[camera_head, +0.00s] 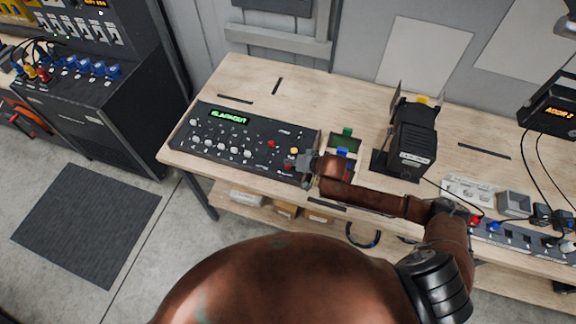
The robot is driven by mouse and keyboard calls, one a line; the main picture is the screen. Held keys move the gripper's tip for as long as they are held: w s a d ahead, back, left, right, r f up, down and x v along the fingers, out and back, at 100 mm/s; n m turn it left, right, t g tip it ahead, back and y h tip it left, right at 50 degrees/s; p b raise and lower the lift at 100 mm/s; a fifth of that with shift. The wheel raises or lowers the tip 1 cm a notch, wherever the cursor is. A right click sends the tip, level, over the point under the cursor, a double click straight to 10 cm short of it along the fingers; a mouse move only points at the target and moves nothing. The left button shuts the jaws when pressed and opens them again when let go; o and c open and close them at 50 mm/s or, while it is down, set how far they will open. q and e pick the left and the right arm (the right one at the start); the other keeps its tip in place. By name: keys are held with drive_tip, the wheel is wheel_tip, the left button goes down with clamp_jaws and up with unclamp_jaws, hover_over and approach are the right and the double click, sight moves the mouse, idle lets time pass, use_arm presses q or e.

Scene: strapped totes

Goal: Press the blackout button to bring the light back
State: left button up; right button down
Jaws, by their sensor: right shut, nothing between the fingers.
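A black lighting console (215,144) with several knobs and small coloured buttons lies on the wooden workbench. Its green display (229,117) reads "BLACKOUT". A red button (271,143) and a yellow button (294,151) show on its right part. My right gripper (300,162) is shut and empty, with its fingertips at the console's lower right corner. The gripper covers part of that corner, and I cannot tell whether it touches a button. My left gripper is not in view.
A black stage lamp (411,140) stands right of the console on the workbench (300,90). Small coloured items sit between them. A power strip (515,237) with cables lies at the right front edge. A black rack cabinet (100,120) stands at the left.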

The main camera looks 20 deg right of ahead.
sight(290, 167)
drive_tip(key=shift+f, duration=0.55)
idle(0.8)
drive_tip(key=shift+r, duration=0.1)
drive_tip(key=shift+r+p, duration=0.8)
drive_tip(key=shift+p, duration=0.3)
wheel_tip(290, 167, up, 5)
drive_tip(key=p, duration=0.5)
drive_tip(key=shift+p, duration=0.35)
